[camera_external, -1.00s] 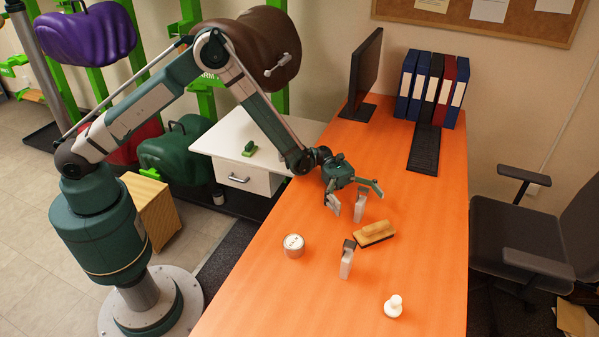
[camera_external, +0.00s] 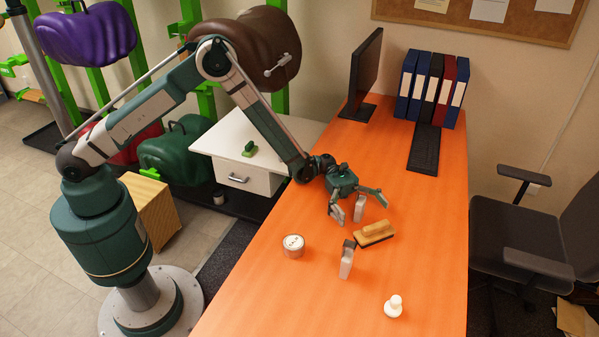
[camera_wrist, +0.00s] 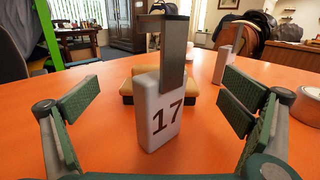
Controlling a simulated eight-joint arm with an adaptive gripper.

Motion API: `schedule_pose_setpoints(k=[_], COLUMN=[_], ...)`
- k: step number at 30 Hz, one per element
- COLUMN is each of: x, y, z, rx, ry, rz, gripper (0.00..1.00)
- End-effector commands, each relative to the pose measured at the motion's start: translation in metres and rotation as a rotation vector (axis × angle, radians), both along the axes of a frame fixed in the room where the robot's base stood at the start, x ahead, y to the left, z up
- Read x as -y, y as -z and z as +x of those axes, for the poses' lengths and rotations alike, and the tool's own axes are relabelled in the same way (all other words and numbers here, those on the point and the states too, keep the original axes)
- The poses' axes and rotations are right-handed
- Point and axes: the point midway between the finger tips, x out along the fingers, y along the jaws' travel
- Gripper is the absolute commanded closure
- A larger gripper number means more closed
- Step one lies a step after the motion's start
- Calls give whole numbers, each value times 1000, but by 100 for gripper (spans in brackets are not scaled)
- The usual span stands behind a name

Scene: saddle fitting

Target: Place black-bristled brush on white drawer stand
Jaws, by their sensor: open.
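The brush (camera_external: 376,233) lies on the orange table, with a wooden back and handle and a dark underside. In the wrist view the brush (camera_wrist: 140,86) is partly hidden behind an upright block marked 17 (camera_wrist: 158,118). My gripper (camera_external: 361,212) is open above the table, just behind and left of the brush. In the wrist view the gripper's (camera_wrist: 162,98) two green-padded fingers stand apart on either side of the block, with no contact visible. The white drawer stand (camera_external: 228,144) is to the left, beside the table, with a small green object (camera_external: 249,149) on top.
A second upright block (camera_external: 347,262) with a dark top stands in front of the brush. A round tin (camera_external: 293,246) is to the left, and a white knob-like object (camera_external: 394,306) is near the front. A monitor (camera_external: 364,75), keyboard (camera_external: 424,148) and binders (camera_external: 432,88) occupy the back.

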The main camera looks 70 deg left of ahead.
Motion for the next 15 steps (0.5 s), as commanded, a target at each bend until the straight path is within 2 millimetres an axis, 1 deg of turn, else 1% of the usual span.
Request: schedule_pose_setpoints(k=[3,7,12,15], x=[16,31,41,42], y=[1,1,0,0], z=[-1,0,0,0], rx=[0,0,0,0], ry=[2,1,0,0], rz=[0,0,0,0], gripper=[0,0,0,0])
